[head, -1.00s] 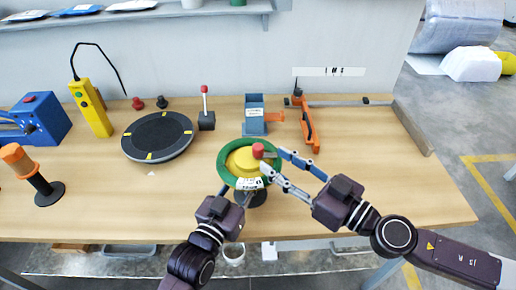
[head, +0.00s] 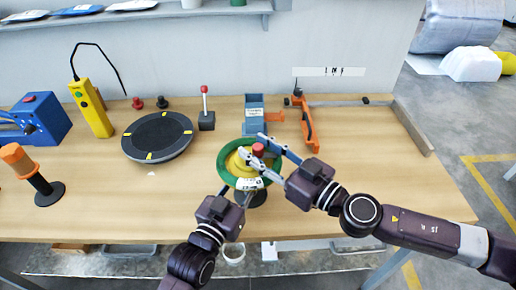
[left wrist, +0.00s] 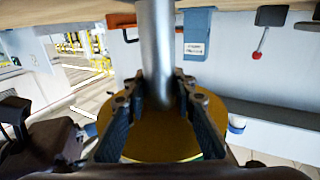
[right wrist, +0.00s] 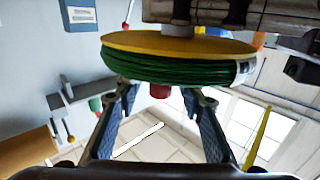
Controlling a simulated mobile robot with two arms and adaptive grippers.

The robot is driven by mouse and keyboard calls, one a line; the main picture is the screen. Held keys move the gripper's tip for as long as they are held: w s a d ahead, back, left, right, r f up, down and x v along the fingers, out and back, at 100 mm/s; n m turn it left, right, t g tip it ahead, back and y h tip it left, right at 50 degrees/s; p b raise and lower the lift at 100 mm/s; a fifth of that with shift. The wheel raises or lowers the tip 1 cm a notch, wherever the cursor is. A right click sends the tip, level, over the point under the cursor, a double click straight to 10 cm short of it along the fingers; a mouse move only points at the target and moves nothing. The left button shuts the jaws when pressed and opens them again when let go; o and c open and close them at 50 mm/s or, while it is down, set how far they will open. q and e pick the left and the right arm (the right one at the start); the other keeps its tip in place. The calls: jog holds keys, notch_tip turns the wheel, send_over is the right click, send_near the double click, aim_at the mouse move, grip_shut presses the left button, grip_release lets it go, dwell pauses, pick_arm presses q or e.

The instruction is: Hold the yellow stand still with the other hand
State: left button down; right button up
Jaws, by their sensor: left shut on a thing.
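The yellow stand (head: 238,163) is upright near the table's front edge. A green coil (head: 223,173) is around it and a red knob (head: 258,149) is on top. My left gripper (left wrist: 160,82) is shut on the stand's grey post (left wrist: 156,45), below the yellow disc (left wrist: 160,135); its fingertips are mostly hidden in the head view. My right gripper (head: 253,147) is open above the stand, one finger on each side of the red knob. In the right wrist view, the knob (right wrist: 159,91) is between the spread fingers, with gaps, below the green coil (right wrist: 175,68).
A black turntable (head: 157,135) is left of the stand. A blue-grey holder (head: 254,115) and an orange tool (head: 308,125) are behind it. An orange-topped post (head: 32,172) is far left. The table's right side (head: 400,185) is clear.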

grip_shut()
jog(key=shift+n+g+y, duration=0.3)
jog(key=shift+g, duration=0.1)
jog(key=shift+w+f+n+g+y, duration=0.1)
jog(key=shift+f+n+g+y, duration=0.1)
jog(key=shift+n+g+y, duration=0.9)
jog(key=n+g+y, duration=0.1)
jog(key=n+g, duration=0.1)
jog(key=g, duration=0.1)
jog(key=n+g+y, duration=0.1)
jog(key=n+g, duration=0.1)
jog(key=g, duration=0.1)
jog(key=shift+r, duration=0.1)
jog(key=n+g, duration=0.2)
jog(key=g, duration=0.1)
jog(key=n+g, duration=0.2)
jog(key=g, duration=0.2)
jog(key=shift+a, duration=0.1)
jog(key=shift+n+g+h, duration=0.4)
jog(key=shift+n+g, duration=0.8)
jog(key=shift+g, duration=0.4)
jog(key=shift+n+g+h, duration=0.3)
jog(key=shift+n+g, duration=0.1)
jog(key=shift+g, duration=0.3)
